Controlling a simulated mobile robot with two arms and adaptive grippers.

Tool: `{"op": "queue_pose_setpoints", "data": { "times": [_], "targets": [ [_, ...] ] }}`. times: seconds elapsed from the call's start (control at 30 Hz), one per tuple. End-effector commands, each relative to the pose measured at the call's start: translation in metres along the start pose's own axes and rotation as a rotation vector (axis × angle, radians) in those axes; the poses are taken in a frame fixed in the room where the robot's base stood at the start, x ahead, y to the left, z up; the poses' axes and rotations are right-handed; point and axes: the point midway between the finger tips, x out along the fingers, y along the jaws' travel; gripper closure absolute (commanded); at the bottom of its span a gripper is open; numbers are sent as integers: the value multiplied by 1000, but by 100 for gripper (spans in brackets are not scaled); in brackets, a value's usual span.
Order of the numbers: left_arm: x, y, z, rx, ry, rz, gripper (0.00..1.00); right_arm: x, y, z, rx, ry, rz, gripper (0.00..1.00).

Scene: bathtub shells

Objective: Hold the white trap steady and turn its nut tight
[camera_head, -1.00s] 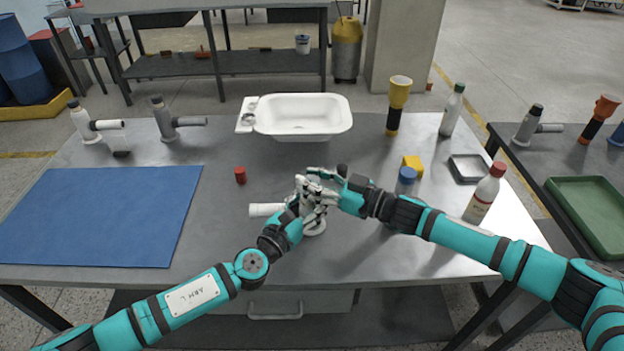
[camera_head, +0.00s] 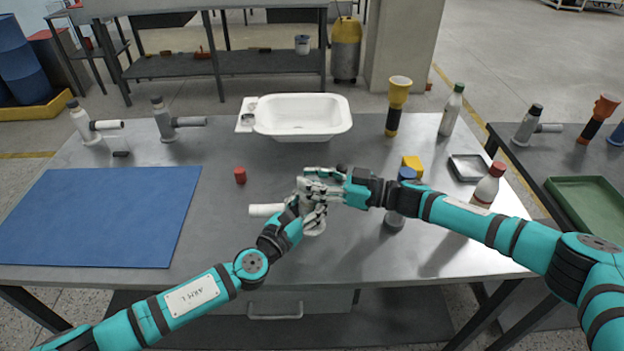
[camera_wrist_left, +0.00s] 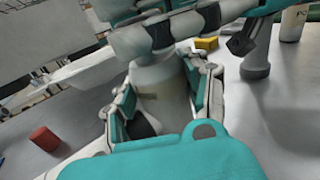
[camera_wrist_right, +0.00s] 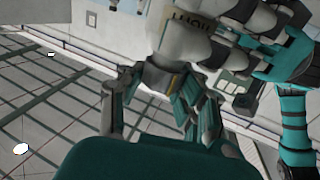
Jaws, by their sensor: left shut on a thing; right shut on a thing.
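The white trap stands upright on the grey workbench in front of me. Its round base (camera_head: 316,229) and its side pipe (camera_head: 264,210), pointing left, show in the head view. My left gripper (camera_head: 308,207) is shut on the trap's body, which shows between its fingers in the left wrist view (camera_wrist_left: 160,92). My right gripper (camera_head: 318,184) is shut at the top of the trap, just above the left one. Its fingers close around the nut there, which they mostly hide in the head view. The right wrist view shows a pale part (camera_wrist_right: 163,76) between the fingers.
A red cap (camera_head: 240,175) stands left of the trap, a white basin (camera_head: 302,117) behind it. A blue mat (camera_head: 100,217) covers the left.

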Motion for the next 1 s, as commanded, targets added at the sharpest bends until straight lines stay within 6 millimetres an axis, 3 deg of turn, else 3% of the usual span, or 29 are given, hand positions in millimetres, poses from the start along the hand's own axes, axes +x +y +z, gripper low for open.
{"op": "queue_pose_setpoints", "data": {
  "times": [0.03,0.23,0.57,0.67,1.0],
  "targets": [
    [0,3,0,2,1,6,91,-2,1,1,-1,-3,4,66],
    [0,2,0,2,1,4,91,-1,1,1,-1,-2,3,41],
    [0,0,0,1,1,0,91,-5,0,1,0,-1,2,41],
    [0,0,-1,1,1,0,91,-18,1,1,0,-3,4,41],
    [0,0,-1,0,1,0,91,-88,1,2,1,-4,5,41]
  ]
}}
